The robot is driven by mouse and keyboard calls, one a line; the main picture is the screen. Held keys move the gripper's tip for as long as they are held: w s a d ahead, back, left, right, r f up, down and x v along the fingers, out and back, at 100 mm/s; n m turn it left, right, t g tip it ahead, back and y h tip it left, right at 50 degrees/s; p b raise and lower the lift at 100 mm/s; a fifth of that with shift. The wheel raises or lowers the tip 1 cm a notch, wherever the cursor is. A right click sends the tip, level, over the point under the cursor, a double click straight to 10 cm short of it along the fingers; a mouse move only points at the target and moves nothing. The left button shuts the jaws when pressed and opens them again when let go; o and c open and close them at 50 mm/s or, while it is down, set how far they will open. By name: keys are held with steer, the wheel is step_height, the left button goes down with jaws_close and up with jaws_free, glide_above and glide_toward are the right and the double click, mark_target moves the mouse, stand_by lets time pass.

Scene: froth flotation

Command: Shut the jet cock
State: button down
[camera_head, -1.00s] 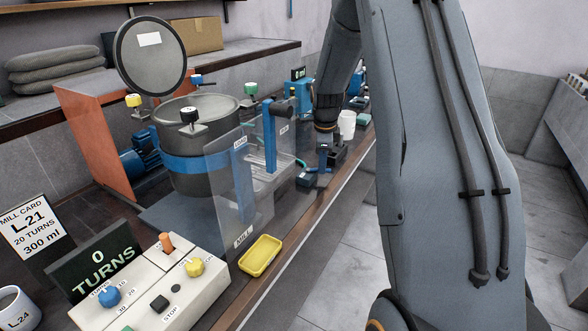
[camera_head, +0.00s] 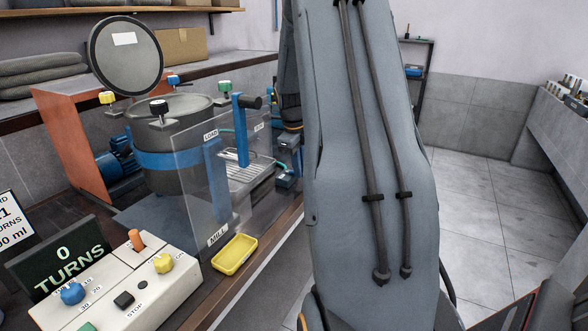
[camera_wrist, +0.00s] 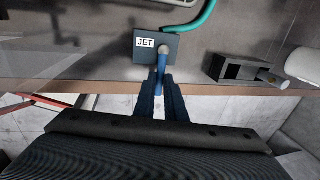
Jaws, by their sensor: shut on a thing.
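The jet cock shows in the wrist view as a dark block (camera_wrist: 143,56) with a white JET label. Its blue lever (camera_wrist: 161,70) points from the block toward the bench's front edge. A teal hose (camera_wrist: 205,15) curves away from the top of the block. My gripper (camera_wrist: 161,92) is shut on the lever's outer end, its two dark fingers on either side of it. In the head view my own arm hides most of my gripper and the jet cock.
A small dark box (camera_wrist: 240,69) with a light peg stands right of the cock. A clear guard (camera_head: 219,190), a yellow tray (camera_head: 234,254) and the mill's control panel (camera_head: 125,290) stand along the bench. Open floor (camera_head: 492,220) lies to the right.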

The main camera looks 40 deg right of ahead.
steer(key=c, duration=1.8)
jaws_free()
steer(key=shift+s+a+r+b, duration=0.1)
steer(key=shift+a+r+b, duration=0.2)
steer(key=shift+r, duration=1)
steer(key=shift+s+a+r+b, duration=0.15)
steer(key=shift+r+b, duration=0.2)
steer(key=shift+r, duration=0.9)
steer(key=shift+a+r+b, duration=0.25)
steer(key=shift+r+b, duration=0.1)
steer(key=shift+r, duration=0.95)
